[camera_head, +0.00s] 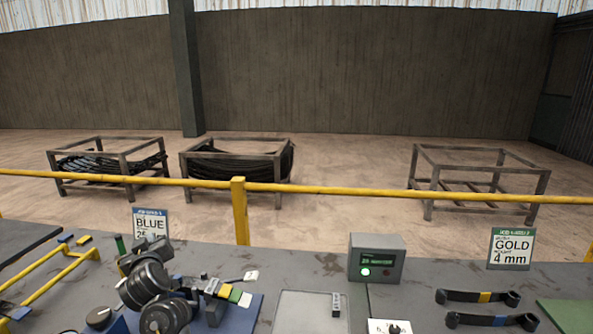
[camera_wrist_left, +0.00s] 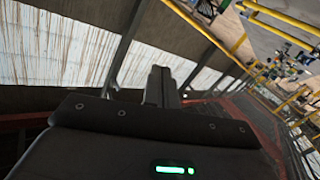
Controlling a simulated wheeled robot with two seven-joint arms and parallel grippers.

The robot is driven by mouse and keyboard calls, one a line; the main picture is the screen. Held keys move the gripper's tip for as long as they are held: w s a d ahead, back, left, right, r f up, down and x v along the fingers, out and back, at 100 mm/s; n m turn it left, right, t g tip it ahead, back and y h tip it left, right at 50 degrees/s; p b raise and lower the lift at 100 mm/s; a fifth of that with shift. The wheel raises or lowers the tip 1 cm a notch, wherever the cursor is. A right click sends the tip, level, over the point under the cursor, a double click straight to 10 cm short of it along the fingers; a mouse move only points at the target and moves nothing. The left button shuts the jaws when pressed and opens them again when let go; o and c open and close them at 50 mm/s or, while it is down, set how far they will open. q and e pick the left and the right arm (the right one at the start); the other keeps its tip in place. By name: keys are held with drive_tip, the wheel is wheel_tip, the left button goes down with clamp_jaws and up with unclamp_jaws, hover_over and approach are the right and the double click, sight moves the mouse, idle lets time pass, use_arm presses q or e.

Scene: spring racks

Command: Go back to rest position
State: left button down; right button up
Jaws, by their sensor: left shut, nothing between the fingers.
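My left arm rises from the bottom edge in the head view, its dark round joints left of centre. My left gripper (camera_head: 143,257) is at its upper end, in front of the BLUE sign, small and partly lost among the dark links. In the left wrist view the two fingers of the left gripper (camera_wrist_left: 162,73) are together, with nothing between them. They point out into the hall, and that view is strongly tilted. My right gripper is in neither view.
A grey bench (camera_head: 310,262) holds a BLUE sign (camera_head: 150,222), a control box (camera_head: 377,259), a GOLD sign (camera_head: 511,248), two dark straps (camera_head: 478,297) and small coloured blocks (camera_head: 234,296). A yellow rail (camera_head: 330,189) runs behind it. Metal racks (camera_head: 480,180) stand beyond.

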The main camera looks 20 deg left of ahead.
use_arm(q)
drive_tip(key=s+d+f+m+h, duration=0.2)
drive_tip(key=d+f+m+h, duration=0.3)
drive_tip(key=d+f, duration=0.5)
drive_tip(key=s+d+f+m+h, duration=0.2)
drive_tip(key=d+f+m+h, duration=0.5)
drive_tip(key=d, duration=0.5)
drive_tip(key=s+d+f+m+g+h, duration=0.1)
drive_tip(key=s+d+f+m+g, duration=0.1)
drive_tip(key=s+d+f+g, duration=0.4)
drive_tip(key=s+d+f+m+g+h, duration=0.1)
drive_tip(key=s+d+f+m, duration=0.1)
drive_tip(key=s+d+f, duration=0.65)
drive_tip(key=s+f+g+b, duration=0.1)
drive_tip(key=s+f+b, duration=0.2)
drive_tip(key=f, duration=1.2)
drive_tip(key=s+f+g+b, duration=0.1)
drive_tip(key=s+f+b, duration=0.2)
drive_tip(key=f, duration=1.1)
drive_tip(key=s+a+f+b, duration=0.2)
drive_tip(key=s+f+b, duration=0.2)
drive_tip(key=s+f, duration=1.2)
wheel_tip(320, 180, down, 4)
drive_tip(key=shift+s+f+g+y, duration=0.1)
drive_tip(key=shift+s+g+y, duration=0.1)
drive_tip(key=shift+g+y, duration=0.15)
